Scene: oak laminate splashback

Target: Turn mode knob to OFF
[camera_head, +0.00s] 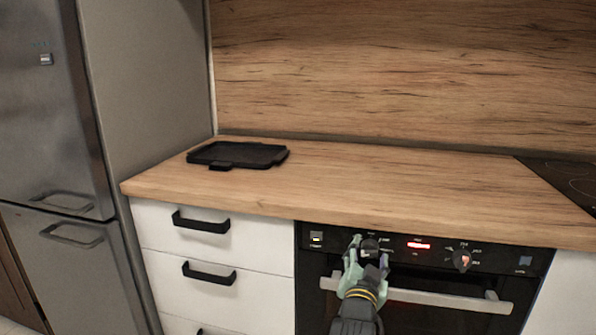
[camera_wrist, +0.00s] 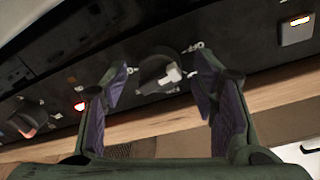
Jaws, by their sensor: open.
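The oven's black control panel (camera_head: 488,261) is under the countertop. It carries a left knob (camera_head: 370,246) and a right knob (camera_head: 461,260). My gripper (camera_head: 367,250) is at the left knob, with its fingers partly covering it. In the wrist view, the open fingers of my gripper (camera_wrist: 165,97) stand on either side of this dark knob (camera_wrist: 155,72), with gaps between; whether either finger touches it I cannot tell. The knob has a light grey pointer bar. The other knob (camera_wrist: 30,118) is at the left there.
A red display (camera_head: 419,245) glows between the knobs, and a lit button (camera_head: 316,237) is at the panel's left. The oven handle (camera_head: 430,298) runs just below. A black tray (camera_head: 237,155) lies on the wooden countertop (camera_head: 350,185), and a cooktop (camera_head: 565,178) is at right.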

